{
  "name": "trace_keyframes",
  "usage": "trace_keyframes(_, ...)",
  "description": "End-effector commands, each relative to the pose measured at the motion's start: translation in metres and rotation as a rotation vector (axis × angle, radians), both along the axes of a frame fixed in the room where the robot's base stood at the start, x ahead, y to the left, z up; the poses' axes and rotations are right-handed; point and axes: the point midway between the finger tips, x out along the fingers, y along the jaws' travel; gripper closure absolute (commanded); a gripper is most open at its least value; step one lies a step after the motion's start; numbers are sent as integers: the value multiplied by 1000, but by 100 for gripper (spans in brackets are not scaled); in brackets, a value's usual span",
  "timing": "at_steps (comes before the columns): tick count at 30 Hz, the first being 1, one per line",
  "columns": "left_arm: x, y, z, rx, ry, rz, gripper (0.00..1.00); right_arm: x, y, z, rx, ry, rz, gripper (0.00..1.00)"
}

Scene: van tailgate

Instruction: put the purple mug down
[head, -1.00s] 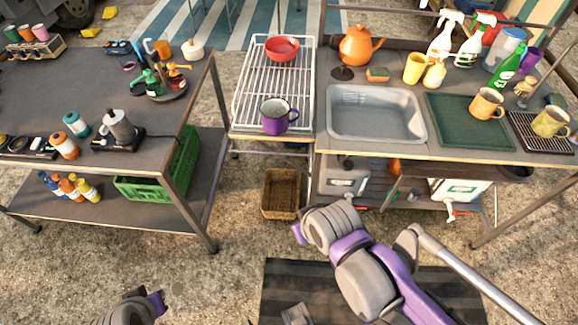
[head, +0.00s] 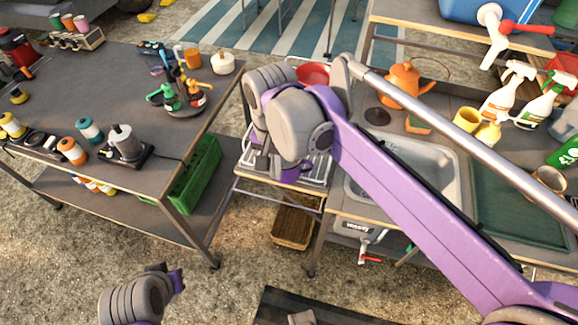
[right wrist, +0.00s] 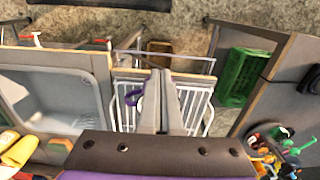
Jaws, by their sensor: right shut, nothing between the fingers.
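The purple mug stands on the white wire rack, mostly hidden behind my right gripper in the head view, where a purple piece of it (head: 292,173) seems to show. In the right wrist view its purple handle (right wrist: 132,97) shows just left of the fingers, and the fingers hide most of the rest. My right gripper (head: 268,165) is over the front of the wire rack (right wrist: 192,108), pointing down. It is shut and empty in the right wrist view (right wrist: 162,76); I cannot tell whether it touches the mug. My left gripper (head: 176,280) is low at the bottom left, away from everything; its jaws are unclear.
A red bowl (head: 314,74) sits at the rack's far end. A sink (head: 410,170) and an orange teapot (head: 405,84) are to its right. The left table (head: 110,90) holds paint bottles and a tool carousel. A wicker basket (head: 292,226) is below the rack.

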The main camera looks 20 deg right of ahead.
Motion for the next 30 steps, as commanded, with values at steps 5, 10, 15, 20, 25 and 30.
trace_keyframes(5,-1,0,-2,0,1,0,100,1,1,-11,-1,6,-8,100)
trace_keyframes(10,-1,0,-5,0,2,0,100,1,1,-43,-2,5,-7,100)
trace_keyframes(15,-2,0,-9,0,4,0,100,1,1,-80,-1,4,-6,100)
trace_keyframes(20,-2,0,-9,0,4,0,100,9,-4,-100,-1,3,-9,100)
trace_keyframes(25,-2,0,-6,0,3,0,100,27,-16,-99,-1,3,-8,100)
trace_keyframes(30,-1,0,-6,0,2,0,100,33,-21,-99,-1,4,-6,100)
